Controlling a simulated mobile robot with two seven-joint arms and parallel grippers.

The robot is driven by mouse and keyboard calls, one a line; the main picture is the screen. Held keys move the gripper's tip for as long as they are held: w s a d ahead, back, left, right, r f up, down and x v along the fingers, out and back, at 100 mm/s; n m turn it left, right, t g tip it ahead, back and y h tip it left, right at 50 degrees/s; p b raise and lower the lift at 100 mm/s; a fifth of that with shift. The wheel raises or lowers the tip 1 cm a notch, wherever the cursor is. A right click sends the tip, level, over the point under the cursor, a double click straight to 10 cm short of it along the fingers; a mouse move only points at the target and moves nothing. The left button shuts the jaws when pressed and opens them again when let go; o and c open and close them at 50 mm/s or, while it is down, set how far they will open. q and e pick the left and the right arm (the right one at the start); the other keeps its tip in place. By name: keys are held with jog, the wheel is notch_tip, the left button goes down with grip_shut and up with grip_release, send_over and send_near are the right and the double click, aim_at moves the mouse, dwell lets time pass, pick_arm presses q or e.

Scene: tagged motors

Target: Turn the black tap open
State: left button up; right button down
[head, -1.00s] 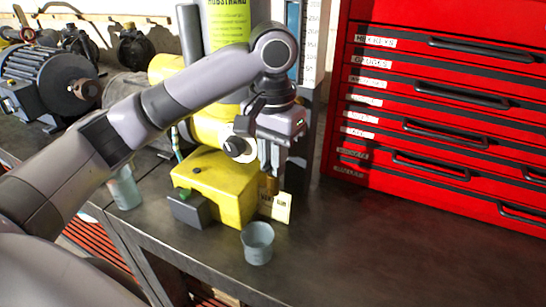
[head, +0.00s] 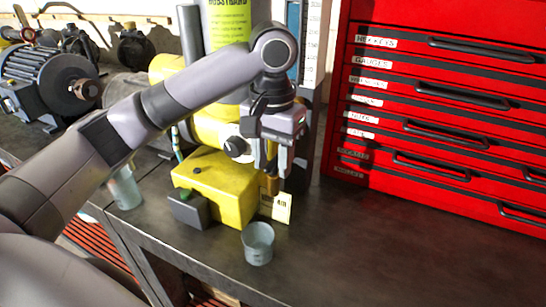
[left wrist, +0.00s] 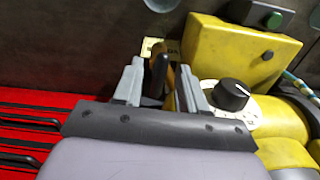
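The black tap handle (left wrist: 158,70) shows in the left wrist view as a dark upright lever beside a brass part (left wrist: 180,78). My left gripper (left wrist: 160,84) is open, with one finger on each side of the handle; a gap shows at the left finger, and I cannot tell whether the right one touches. In the head view my left gripper (head: 273,172) points down just above the brass fitting (head: 271,187) at the right side of the yellow machine (head: 222,190). There the gripper hides the handle. My right gripper is not in view.
A grey cup (head: 258,243) stands on the bench below the fitting, and a pale tag (head: 276,207) hangs there. A black knob (left wrist: 231,95) on a white dial sits close to the right finger. A red drawer cabinet (head: 440,120) stands right. The bench between is clear.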

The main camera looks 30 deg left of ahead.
aim_at(273, 160)
pick_arm(q)
jog(key=shift+r, duration=3.55)
